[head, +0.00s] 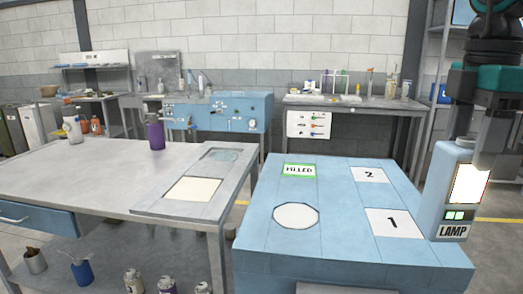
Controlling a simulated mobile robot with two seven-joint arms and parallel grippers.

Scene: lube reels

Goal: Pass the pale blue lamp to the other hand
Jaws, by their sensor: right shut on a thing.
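The pale blue lamp (455,165), marked LAMP at its base, with a bright white panel and small green lights, is at the right of the head view. My right gripper (478,138) comes down from above and is shut on the lamp's upper part. The lamp appears upright in front of the right edge of the blue cabinet top; whether it touches anything below is not clear. The gripper's fingers partly hide its top. My left gripper is not in view.
The blue cabinet top (335,235) bears a white disc, pads marked 1 and 2, and a FILLED label, and is otherwise clear. A grey table (90,180) at the left holds a purple bottle (155,132) and other bottles. Benches stand behind.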

